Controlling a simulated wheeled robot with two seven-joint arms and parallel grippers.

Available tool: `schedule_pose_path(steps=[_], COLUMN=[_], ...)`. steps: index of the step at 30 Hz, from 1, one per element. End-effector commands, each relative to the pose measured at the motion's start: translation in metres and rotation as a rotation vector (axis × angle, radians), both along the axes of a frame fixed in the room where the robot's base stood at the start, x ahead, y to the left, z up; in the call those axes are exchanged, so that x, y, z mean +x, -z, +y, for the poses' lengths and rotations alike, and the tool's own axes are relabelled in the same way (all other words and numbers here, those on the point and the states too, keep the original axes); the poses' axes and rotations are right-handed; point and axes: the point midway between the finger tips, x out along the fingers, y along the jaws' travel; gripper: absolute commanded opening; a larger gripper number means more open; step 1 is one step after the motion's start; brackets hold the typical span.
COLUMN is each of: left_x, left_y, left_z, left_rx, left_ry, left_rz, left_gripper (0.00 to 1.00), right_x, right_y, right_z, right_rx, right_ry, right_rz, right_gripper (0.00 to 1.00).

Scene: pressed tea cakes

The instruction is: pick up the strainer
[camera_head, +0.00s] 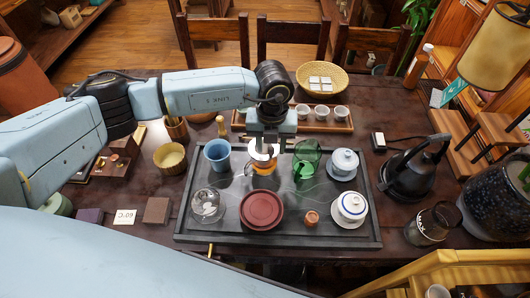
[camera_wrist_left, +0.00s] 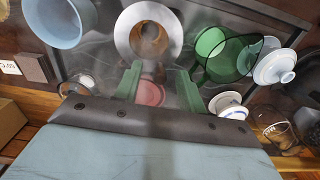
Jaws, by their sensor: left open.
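The strainer (camera_wrist_left: 126,34) shows in the left wrist view as a pale round rim with a brownish middle. In the head view the strainer (camera_head: 257,157) is partly hidden by my left gripper and sits over an amber vessel (camera_head: 263,168) on the dark tea tray (camera_head: 340,236). My left gripper (camera_head: 265,148) points down right above it. In the left wrist view its two green fingers (camera_wrist_left: 158,72) are apart with nothing held between them, and the rim lies just beyond the fingertips. My right gripper is not in view.
A blue cup (camera_head: 217,154) stands left of the strainer and a green glass pitcher (camera_head: 306,160) stands close on its right. A dark red round dish (camera_head: 262,209) lies in front. White lidded bowls (camera_head: 351,205) stand at the tray's right. A black kettle (camera_head: 410,172) is beyond the tray.

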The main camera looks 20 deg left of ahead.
Motion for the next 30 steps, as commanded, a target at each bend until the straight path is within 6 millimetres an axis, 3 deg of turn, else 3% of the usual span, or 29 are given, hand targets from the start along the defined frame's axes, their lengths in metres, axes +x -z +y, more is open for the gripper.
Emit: schedule_pose_path(steps=[5, 14, 25, 30], left_x=[0.000, 0.000, 0.000, 0.001], left_y=[0.000, 0.000, -0.001, -0.018], left_z=[0.000, 0.000, 0.000, 0.000], left_rx=[0.000, 0.000, -0.001, -0.001], left_ry=[0.000, 0.000, 0.000, 0.000], left_rz=[0.000, 0.000, -0.001, -0.003], left_gripper=[0.40, 0.01, 0.00, 0.00], right_x=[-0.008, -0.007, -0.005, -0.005], right_y=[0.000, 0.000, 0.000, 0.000], right_z=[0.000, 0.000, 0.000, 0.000], right_rx=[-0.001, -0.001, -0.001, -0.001], right_ry=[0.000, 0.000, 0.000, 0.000], right_rz=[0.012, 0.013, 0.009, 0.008], right_gripper=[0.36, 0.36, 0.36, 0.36])
